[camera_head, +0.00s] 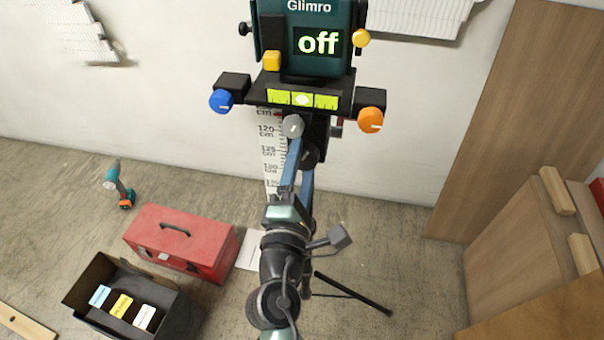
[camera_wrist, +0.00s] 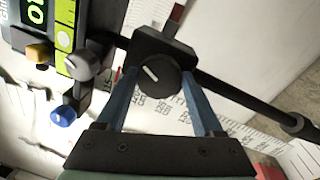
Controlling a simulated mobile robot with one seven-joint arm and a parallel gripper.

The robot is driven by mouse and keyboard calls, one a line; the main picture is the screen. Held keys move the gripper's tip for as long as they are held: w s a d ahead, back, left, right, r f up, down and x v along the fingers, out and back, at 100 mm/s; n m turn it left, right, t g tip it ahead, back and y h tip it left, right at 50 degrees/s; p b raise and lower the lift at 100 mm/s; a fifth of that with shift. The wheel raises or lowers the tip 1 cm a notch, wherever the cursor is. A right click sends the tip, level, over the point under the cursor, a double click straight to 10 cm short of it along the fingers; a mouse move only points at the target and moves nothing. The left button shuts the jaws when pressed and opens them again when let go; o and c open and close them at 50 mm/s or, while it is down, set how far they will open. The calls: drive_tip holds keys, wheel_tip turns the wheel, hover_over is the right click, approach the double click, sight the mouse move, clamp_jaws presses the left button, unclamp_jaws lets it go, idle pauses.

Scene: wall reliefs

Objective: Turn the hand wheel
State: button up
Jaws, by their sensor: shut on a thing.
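The hand wheel, a round black knob with a white mark (camera_wrist: 160,77), sits on a black block below the laser level. In the wrist view its mark slants from upper left to lower right. My gripper (camera_wrist: 161,82) has its two blue fingers on opposite sides of the knob and is shut on it. In the head view the knob (camera_head: 310,154) is partly hidden by my gripper (camera_head: 299,160), which reaches up from below. The dark green level (camera_head: 270,62) above reads "off".
A grey knob (camera_head: 293,126) is close above my fingers. A blue knob (camera_head: 221,101) and an orange knob (camera_head: 371,120) flank the yellow vials. A tripod leg (camera_head: 352,293) angles across the floor. A red toolbox (camera_head: 180,242) and black bin (camera_head: 78,283) stand left; wooden boards (camera_head: 505,110) lean right.

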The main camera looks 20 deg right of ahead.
drive_tip(key=m+b, duration=0.5)
drive_tip(key=m, duration=0.2)
drive_tip(key=shift+a+f+h+b, duration=0.1)
drive_tip(key=shift+f+h+b, duration=0.2)
drive_tip(key=shift+h+b, duration=0.1)
drive_tip(key=m+b, duration=0.3)
drive_tip(key=m, duration=0.1)
drive_tip(key=shift+r+g, duration=0.1)
drive_tip(key=shift+g, duration=0.3)
drive_tip(key=shift+m+h+b, duration=0.3)
drive_tip(key=shift+m+b, duration=0.3)
drive_tip(key=shift+m, duration=0.4)
drive_tip(key=shift+r, duration=0.15)
drive_tip(key=o, duration=1.4)
drive_tip(key=shift+c, duration=0.2)
drive_tip(key=r+v, duration=0.1)
drive_tip(key=v, duration=1.1)
drive_tip(key=shift+s+a+f+b, duration=0.3)
drive_tip(key=shift+f+b, duration=0.05)
drive_tip(key=shift+f, duration=0.1)
